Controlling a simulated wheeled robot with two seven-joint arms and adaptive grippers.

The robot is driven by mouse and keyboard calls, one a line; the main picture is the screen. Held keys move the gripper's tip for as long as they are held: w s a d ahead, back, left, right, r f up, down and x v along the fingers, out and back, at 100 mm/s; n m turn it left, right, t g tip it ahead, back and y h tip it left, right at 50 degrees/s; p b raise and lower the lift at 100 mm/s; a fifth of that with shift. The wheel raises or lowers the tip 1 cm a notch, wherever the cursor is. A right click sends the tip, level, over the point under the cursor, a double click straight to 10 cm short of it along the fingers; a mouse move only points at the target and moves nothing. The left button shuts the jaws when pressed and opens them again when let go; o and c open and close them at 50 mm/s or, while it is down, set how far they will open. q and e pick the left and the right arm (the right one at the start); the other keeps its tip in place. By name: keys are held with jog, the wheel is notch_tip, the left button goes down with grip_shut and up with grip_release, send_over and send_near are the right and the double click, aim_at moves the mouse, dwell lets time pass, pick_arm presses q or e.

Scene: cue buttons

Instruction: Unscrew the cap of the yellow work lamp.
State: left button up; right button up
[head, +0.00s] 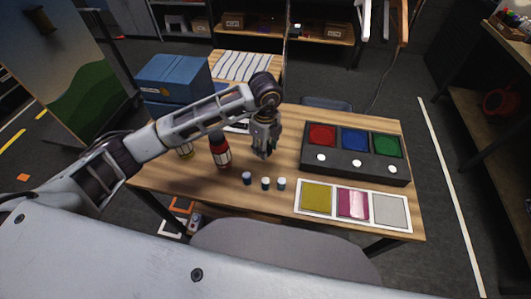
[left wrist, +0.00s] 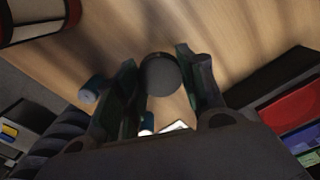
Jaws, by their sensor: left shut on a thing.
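My left gripper (head: 264,152) is low over the middle of the wooden table, pointing down. In the left wrist view its two fingers are shut on a dark grey round cap (left wrist: 160,75), seen from its top. In the head view the gripper hides this cap and whatever is under it. No yellow lamp body shows clearly. A small yellowish object (head: 186,152) stands at the left, mostly hidden by my left arm; I cannot tell what it is. My right gripper is not in view.
A red bottle (head: 220,151) stands left of the gripper. Several small cylinders (head: 266,183) stand in front. A dark box with red, blue and green buttons (head: 354,157) is at the right, with a colour-swatch card (head: 333,214) before it. Blue boxes (head: 172,76) stand behind my arm.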

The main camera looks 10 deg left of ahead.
pick_arm(q)
jog(key=shift+f, duration=0.4)
jog(key=shift+f, duration=0.1)
jog(key=shift+f, duration=1.8)
jog(key=shift+f, duration=0.1)
jog(key=o, duration=1.1)
jog(key=shift+r, duration=0.2)
